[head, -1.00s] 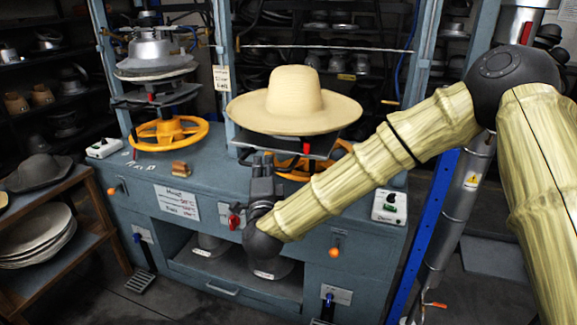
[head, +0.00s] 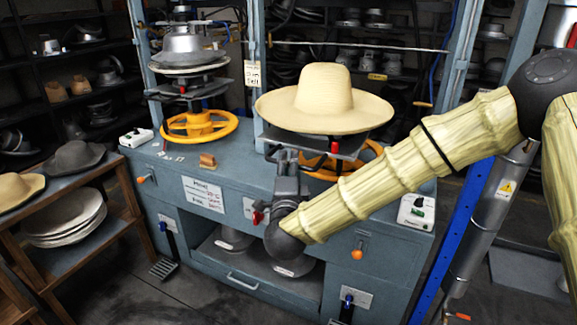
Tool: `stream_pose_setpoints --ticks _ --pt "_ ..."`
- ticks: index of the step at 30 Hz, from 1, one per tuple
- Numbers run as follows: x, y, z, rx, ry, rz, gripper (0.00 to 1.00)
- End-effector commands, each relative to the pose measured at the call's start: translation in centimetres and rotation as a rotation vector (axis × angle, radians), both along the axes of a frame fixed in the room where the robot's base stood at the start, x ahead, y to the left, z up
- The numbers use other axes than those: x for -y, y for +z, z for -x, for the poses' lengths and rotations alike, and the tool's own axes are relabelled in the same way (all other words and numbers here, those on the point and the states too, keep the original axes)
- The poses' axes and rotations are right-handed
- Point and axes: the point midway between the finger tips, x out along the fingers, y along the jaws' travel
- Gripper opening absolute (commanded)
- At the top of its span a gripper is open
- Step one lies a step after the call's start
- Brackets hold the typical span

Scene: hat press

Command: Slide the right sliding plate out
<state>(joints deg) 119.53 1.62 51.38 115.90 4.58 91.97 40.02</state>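The right sliding plate (head: 349,146) is a dark flat plate under a wide-brimmed straw hat (head: 325,97). A red piece (head: 334,149) shows at the plate's front edge. My gripper (head: 286,156) points up, in front of and left of the plate, below the hat's brim. It overlaps the plate's left end in the picture; I cannot tell whether it touches. Its fingers are dark and seen edge-on, so their opening is unclear. I see nothing held in them.
A yellow handwheel (head: 199,125) and a left press mould (head: 188,45) stand to the left. An orange handwheel (head: 372,152) sits under the plate. A blue post (head: 455,225) stands at right, and a hat shelf (head: 112,210) at left. Open floor lies in front.

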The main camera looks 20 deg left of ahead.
Motion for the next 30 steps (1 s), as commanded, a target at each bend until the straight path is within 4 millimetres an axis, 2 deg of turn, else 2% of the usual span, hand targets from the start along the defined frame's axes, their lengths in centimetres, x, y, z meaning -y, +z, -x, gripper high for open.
stream_pose_setpoints --ticks 4,8,22,30 --pt "0.1 -0.1 0.5 0.000 0.001 0.000 0.33" --pt "0.5 -0.4 2.0 -0.001 0.001 0.000 0.33" --pt "2.4 -1.9 9.6 -0.003 0.003 0.001 0.33" --pt "2.8 -2.2 11.4 -0.001 0.001 0.000 0.33"
